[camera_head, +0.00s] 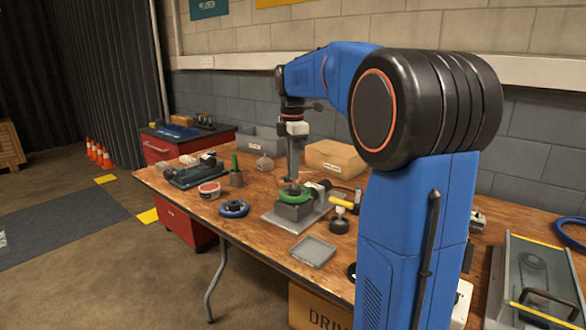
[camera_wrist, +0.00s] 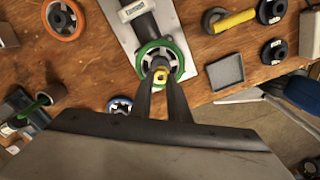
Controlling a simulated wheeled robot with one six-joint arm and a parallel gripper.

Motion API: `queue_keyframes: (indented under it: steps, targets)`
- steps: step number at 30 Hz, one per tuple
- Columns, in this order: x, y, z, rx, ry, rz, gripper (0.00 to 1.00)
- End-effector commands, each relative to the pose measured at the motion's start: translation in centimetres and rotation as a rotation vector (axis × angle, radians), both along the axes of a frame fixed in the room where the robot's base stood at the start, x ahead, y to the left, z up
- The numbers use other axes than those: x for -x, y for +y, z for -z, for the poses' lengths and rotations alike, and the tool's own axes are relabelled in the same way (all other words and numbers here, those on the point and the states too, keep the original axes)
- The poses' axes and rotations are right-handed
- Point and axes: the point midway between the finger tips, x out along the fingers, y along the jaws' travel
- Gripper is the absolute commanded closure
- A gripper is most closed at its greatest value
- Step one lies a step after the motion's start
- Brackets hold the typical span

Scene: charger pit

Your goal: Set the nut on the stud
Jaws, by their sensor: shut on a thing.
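My gripper (camera_head: 294,180) points down over a green-rimmed wheel (camera_head: 283,191) on a grey block fixture. The stud cannot be made out; the nut and fingers cover the hub. I cannot tell whether the nut touches the stud.
The fixture stands on a pale metal plate (camera_head: 284,221). An empty grey tray (camera_head: 313,251) lies in front. A blue-rimmed wheel (camera_head: 234,208) lies to the left, and an orange-rimmed wheel (camera_wrist: 79,30) shows in the wrist view. A yellow-handled tool (camera_wrist: 233,20) lies beside the plate.

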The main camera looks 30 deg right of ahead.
Motion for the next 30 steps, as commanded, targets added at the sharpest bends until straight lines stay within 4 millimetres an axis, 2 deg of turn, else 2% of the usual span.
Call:
queue_keyframes:
  steps: [30]
  targets:
    - [0.0, 0.0, 1.2, 0.000, 0.000, 0.000, 1.00]
